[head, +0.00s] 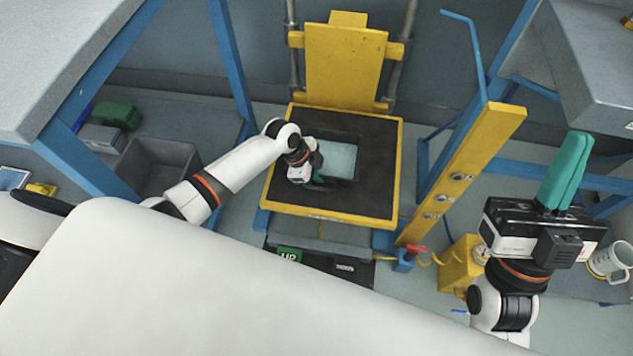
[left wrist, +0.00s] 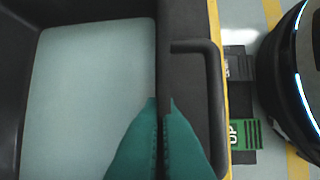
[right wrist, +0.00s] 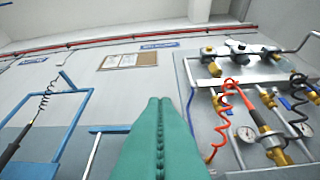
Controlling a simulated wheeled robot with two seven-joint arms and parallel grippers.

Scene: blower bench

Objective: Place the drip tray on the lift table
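The drip tray (head: 357,163) is dark with a pale floor. It is over the black top of the yellow-edged lift table (head: 376,190), inside its edges; I cannot tell whether it rests flat. My left gripper (head: 316,176) is at the tray's near left side, partly covering it in the head view. In the left wrist view its green fingers (left wrist: 162,102) straddle the tray's wall (left wrist: 163,60) closely, beside a side handle (left wrist: 215,95). My right gripper (head: 575,145) is raised at the right, its fingers together and empty; they also show in the right wrist view (right wrist: 159,105).
A yellow post (head: 460,175) with knobs stands right of the table. A yellow backplate (head: 345,65) rises behind it. A grey bin (head: 155,168) is at the left. A white jug (head: 608,260) is at the far right. Blue-framed benches flank both sides.

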